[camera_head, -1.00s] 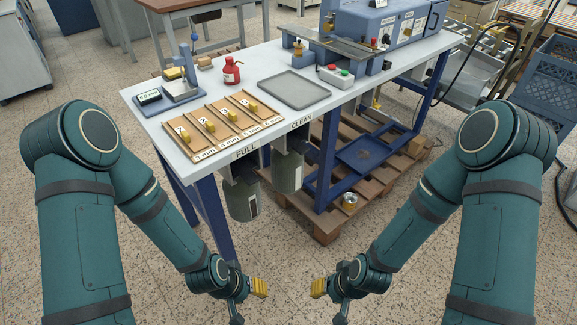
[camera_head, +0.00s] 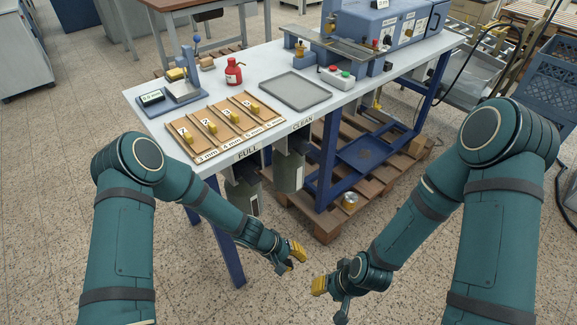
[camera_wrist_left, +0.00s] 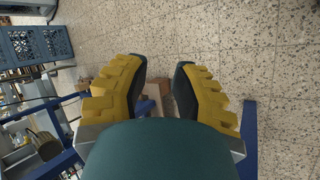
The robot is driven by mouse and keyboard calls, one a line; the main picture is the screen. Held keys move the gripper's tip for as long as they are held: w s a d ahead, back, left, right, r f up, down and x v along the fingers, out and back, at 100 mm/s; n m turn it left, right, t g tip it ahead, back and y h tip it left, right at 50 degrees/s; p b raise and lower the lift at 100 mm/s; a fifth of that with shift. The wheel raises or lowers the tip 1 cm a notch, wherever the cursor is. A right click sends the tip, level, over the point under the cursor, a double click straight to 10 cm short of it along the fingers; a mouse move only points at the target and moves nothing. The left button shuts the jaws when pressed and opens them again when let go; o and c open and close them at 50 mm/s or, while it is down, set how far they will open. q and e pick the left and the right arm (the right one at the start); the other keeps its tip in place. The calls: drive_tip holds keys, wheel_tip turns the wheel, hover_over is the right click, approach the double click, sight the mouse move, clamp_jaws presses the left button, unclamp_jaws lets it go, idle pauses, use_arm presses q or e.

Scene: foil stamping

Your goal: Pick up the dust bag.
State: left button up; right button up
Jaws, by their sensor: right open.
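Two dark grey-green dust bags hang under the front edge of the table. One hangs below the FULL label (camera_head: 248,153), and this bag (camera_head: 245,196) is partly covered by my left arm. The other bag (camera_head: 288,173) hangs below the CLEAN label (camera_head: 303,123). My left gripper (camera_head: 298,251) is below and in front of the bags, over the floor, apart from them. In the left wrist view its yellow fingers (camera_wrist_left: 158,75) are spread with nothing between them. My right gripper (camera_head: 322,286) is open and empty, low and just right of the left one.
The table (camera_head: 350,95) carries the marked boards (camera_head: 225,125), a grey tray (camera_head: 295,91), a red bottle (camera_head: 233,72) and a blue machine (camera_head: 375,25). A blue table leg (camera_head: 229,255) stands left of my left gripper. A wooden pallet (camera_head: 325,230) lies under the table.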

sight(299, 146)
use_arm(q)
drive_tip(key=w+d+r+n+t+h, duration=0.1)
drive_tip(key=w+d+r+t+h, duration=0.15)
drive_tip(key=w, duration=0.25)
drive_tip(key=w+d+r+n+t+h+p, duration=0.1)
drive_tip(key=w+d, duration=0.2)
drive_tip(key=w, duration=0.2)
drive_tip(key=w+d+r+n+t+h, duration=0.1)
drive_tip(key=w+d+r+t, duration=0.1)
drive_tip(key=w, duration=0.3)
drive_tip(key=w+a+r+n+t+y+b, duration=0.1)
drive_tip(key=w+a+n+t, duration=0.1)
drive_tip(key=w, duration=0.5)
drive_tip(key=w+a+r+n+t+y, duration=0.1)
drive_tip(key=w+a+n+t+y, duration=0.1)
drive_tip(key=w+t, duration=0.3)
drive_tip(key=w+a+r+n+t+y+b, duration=0.1)
drive_tip(key=w+a+n+t+y, duration=0.1)
drive_tip(key=w, duration=0.8)
drive_tip(key=shift+w+r+n+t+b, duration=0.15)
drive_tip(key=shift+w+n+t+b, duration=0.25)
drive_tip(key=shift+n+t, duration=0.55)
drive_tip(key=shift+w+d+r+m+b, duration=0.1)
drive_tip(key=shift+w+d+m+b, duration=0.2)
drive_tip(key=shift+w, duration=0.3)
drive_tip(key=shift+w+r, duration=0.1)
drive_tip(key=shift+o, duration=0.3)
